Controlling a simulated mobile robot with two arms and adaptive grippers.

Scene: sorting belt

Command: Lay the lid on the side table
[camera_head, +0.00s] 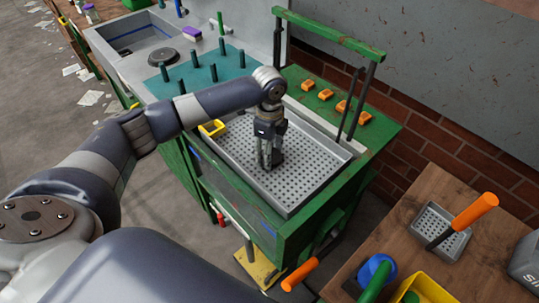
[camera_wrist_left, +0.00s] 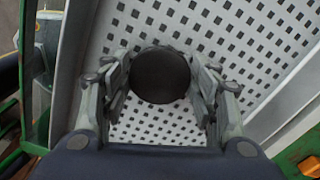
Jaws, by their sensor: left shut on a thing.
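My left gripper (camera_head: 268,158) is over the perforated grey tray (camera_head: 222,148) on the green stand. It is shut on a dark round thing (camera_wrist_left: 160,75), seen as a disc between the fingers in the left wrist view. Only a small dark part of it (camera_head: 278,157) shows in the head view. I cannot tell for sure whether it is the lid, or whether it touches the tray. A wooden table (camera_head: 412,190), perhaps the side table, stands at the lower right. My right gripper is not in view.
A small perforated tray (camera_head: 458,240), orange-handled tools and a yellow bin (camera_head: 428,288) crowd the wooden table. Its far left part is clear. A green frame (camera_head: 330,35) rises behind the stand. A yellow container (camera_head: 212,129) sits at the big tray's left.

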